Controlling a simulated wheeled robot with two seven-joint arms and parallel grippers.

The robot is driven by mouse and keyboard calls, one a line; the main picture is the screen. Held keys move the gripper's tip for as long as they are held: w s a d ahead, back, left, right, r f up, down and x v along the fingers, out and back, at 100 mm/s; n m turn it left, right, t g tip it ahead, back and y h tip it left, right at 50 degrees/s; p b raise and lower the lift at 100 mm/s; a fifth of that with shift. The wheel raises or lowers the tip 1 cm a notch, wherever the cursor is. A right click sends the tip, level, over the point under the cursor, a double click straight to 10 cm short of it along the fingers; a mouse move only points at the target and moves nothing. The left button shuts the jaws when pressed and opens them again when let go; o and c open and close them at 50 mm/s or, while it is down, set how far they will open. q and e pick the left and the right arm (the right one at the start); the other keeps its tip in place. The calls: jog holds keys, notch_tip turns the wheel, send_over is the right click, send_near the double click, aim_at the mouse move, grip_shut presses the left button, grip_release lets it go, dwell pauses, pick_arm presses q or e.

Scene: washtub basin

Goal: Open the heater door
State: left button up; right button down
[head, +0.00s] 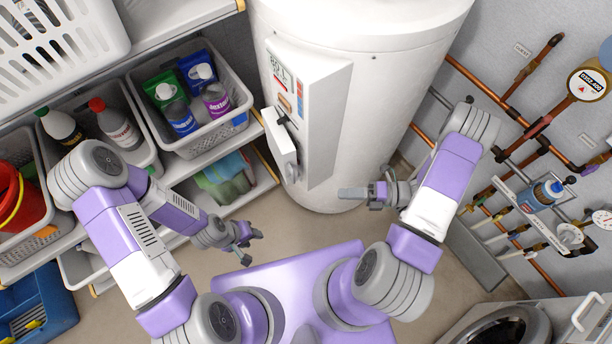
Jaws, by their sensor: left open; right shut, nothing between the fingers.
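The white cylindrical heater (385,75) stands at the top centre. A raised white panel on its front carries a display and labels. A small white door (281,142) sits low on the panel's left side, with a dark handle piece at its top; it seems to stick out from the panel, but I cannot tell how far it is open. My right gripper (348,193) is shut and empty, right of and below the door, apart from it. My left gripper (250,246) is open and empty, below and left of the door, touching nothing.
Pipes and valves (540,195) line the right wall. A front-loading machine (505,330) is at the bottom right. Open floor lies below the heater.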

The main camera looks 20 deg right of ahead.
pick_arm(q)
jog(key=shift+f+b, duration=0.9)
jog(key=shift+b, duration=0.05)
pick_arm(e)
jog(key=w+a+r+m+t, duration=0.1)
jog(key=w+a+m+t, duration=0.1)
jog(key=w+a, duration=0.5)
jog(key=a, duration=0.3)
jog(key=shift+a+r, duration=0.2)
jog(key=shift+a, duration=0.05)
